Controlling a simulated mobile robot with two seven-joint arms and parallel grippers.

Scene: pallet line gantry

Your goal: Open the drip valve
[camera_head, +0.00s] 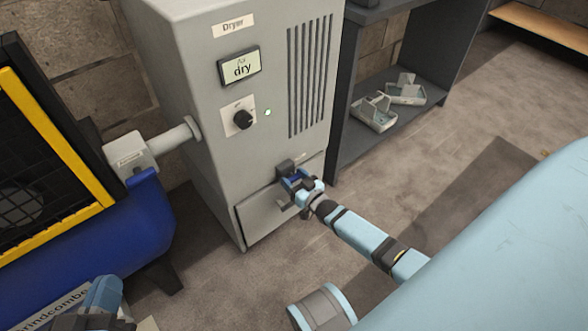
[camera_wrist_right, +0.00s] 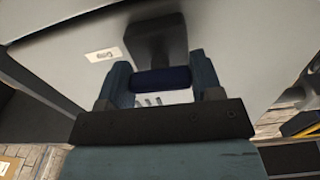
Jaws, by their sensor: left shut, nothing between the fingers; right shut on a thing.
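The drip valve shows in the head view as a small dark block (camera_head: 285,167) with a blue handle (camera_head: 293,180), low on the front of the grey dryer (camera_head: 205,95). In the right wrist view the dark block (camera_wrist_right: 155,36) stands out from the grey panel and the dark blue handle (camera_wrist_right: 160,79) lies across between my fingers. My right gripper (camera_head: 300,184) is shut on this handle; it also shows in the right wrist view (camera_wrist_right: 163,85). My left gripper (camera_head: 104,291) is shut and empty at the bottom left of the head view, far from the valve.
The dryer has a display reading "dry" (camera_head: 239,67) and a dark knob (camera_head: 243,119). A blue tank (camera_head: 115,235) stands left. A dark shelf (camera_head: 343,105) with metal parts (camera_head: 377,112) stands right. Floor in front is clear.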

